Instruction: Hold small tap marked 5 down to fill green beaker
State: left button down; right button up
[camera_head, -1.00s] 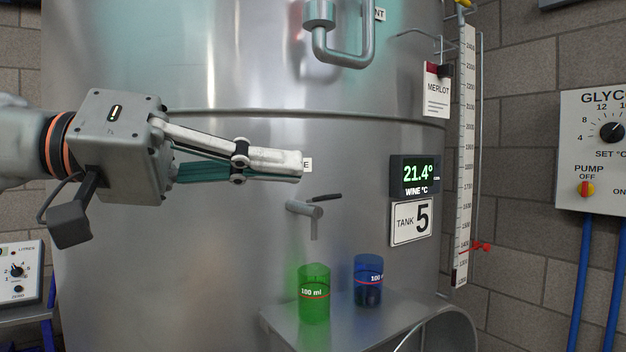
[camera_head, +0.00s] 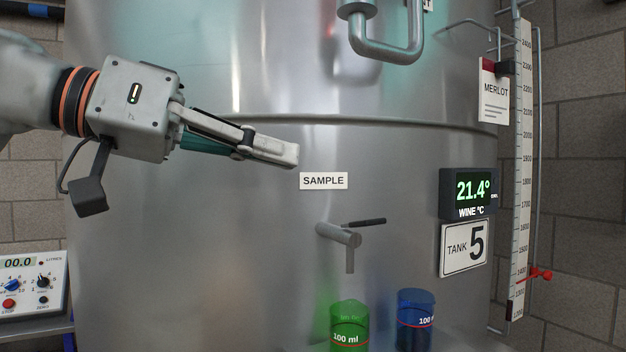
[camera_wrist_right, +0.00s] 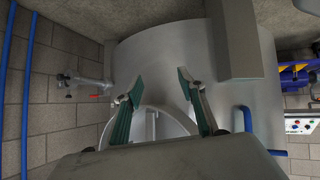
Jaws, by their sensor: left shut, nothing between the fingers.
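The small grey tap (camera_head: 338,235) sticks out of the steel tank below the SAMPLE label, with its spout down and its black lever (camera_head: 366,222) pointing right. The green beaker (camera_head: 350,318), with a red line and "100 ml", stands below the spout; the picture's bottom edge cuts it off, and I cannot tell its fill level. My left gripper (camera_head: 290,154) is shut and empty, up and left of the tap, touching nothing. My right gripper (camera_wrist_right: 160,80) is open and empty in the right wrist view, fingers wide apart; the tap and beaker do not show there.
A blue beaker (camera_head: 416,318) stands right of the green one. The TANK 5 sign (camera_head: 465,249) and temperature display (camera_head: 468,193) are on the tank at right. A bent pipe (camera_head: 400,45) juts out above. A control box (camera_head: 32,285) stands at far left.

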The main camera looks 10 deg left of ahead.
pick_arm(q)
send_over(361, 226)
jog(key=w+a, duration=0.1)
jog(key=a, duration=0.1)
notch_tip(361, 226, down, 2)
jog(key=f, duration=0.4)
jog(key=shift+s+d+b, duration=0.25)
jog(key=shift+d+b, duration=0.05)
jog(key=shift+d, duration=0.05)
jog(key=shift+f, duration=0.1)
jog(key=shift+s+d+f, duration=0.15)
jog(key=shift+s+f, duration=0.1)
jog(key=shift+f, duration=0.3)
jog(key=shift+s+d+f, duration=0.1)
jog(key=shift+s+f, duration=0.1)
jog(key=shift+f, duration=0.3)
dwell(5.3)
